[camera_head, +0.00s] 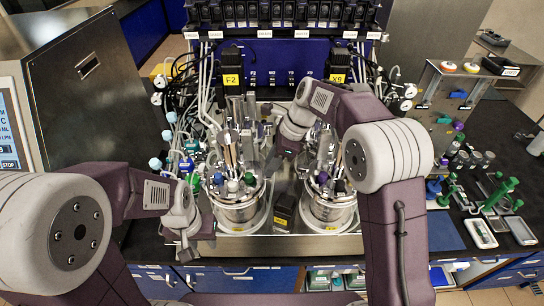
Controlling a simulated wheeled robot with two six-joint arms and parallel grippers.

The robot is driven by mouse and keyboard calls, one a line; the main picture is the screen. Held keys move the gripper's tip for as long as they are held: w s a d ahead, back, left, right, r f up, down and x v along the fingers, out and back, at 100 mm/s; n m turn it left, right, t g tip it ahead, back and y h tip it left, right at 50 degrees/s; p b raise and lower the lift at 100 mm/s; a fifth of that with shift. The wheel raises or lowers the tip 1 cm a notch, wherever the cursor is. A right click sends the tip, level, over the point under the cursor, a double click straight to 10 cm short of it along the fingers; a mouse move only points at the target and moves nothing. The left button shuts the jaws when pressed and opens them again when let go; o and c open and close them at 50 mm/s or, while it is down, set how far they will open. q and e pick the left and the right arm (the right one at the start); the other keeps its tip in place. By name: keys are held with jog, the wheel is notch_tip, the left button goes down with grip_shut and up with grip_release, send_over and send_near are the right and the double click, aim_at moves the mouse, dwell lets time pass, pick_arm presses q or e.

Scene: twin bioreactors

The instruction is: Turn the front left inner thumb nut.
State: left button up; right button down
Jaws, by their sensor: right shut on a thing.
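Two glass and steel bioreactor vessels stand side by side at the middle, the left vessel (238,214) and the right vessel (328,212), with crowded heads of tubes and fittings. My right gripper (274,168) reaches down between the two heads, at the inner side of the left one. It is shut on a small part there, by its place the inner thumb nut; the gripper and fittings hide it. My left gripper (190,250) hangs low to the left of the left vessel, apart from it; its finger opening is too small to tell.
A steel cabinet (85,85) is at the left. At the right are a rack (465,95), green pipette-like tools (497,193) and trays (480,233) on the dark bench.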

jog(key=n+g+p, duration=0.1)
jog(key=n+p, duration=0.2)
jog(key=p, duration=0.2)
jog(key=shift+w+r, duration=0.1)
jog(key=shift+r, duration=0.1)
jog(key=shift+f+n+g+p, duration=0.2)
jog(key=shift+n+g+p, duration=0.3)
jog(key=shift+n+p, duration=0.4)
jog(key=c, duration=1)
grip_release()
jog(key=shift+a, duration=0.1)
jog(key=shift+h, duration=0.3)
jog(key=shift+a, duration=0.1)
jog(key=shift+w, duration=0.1)
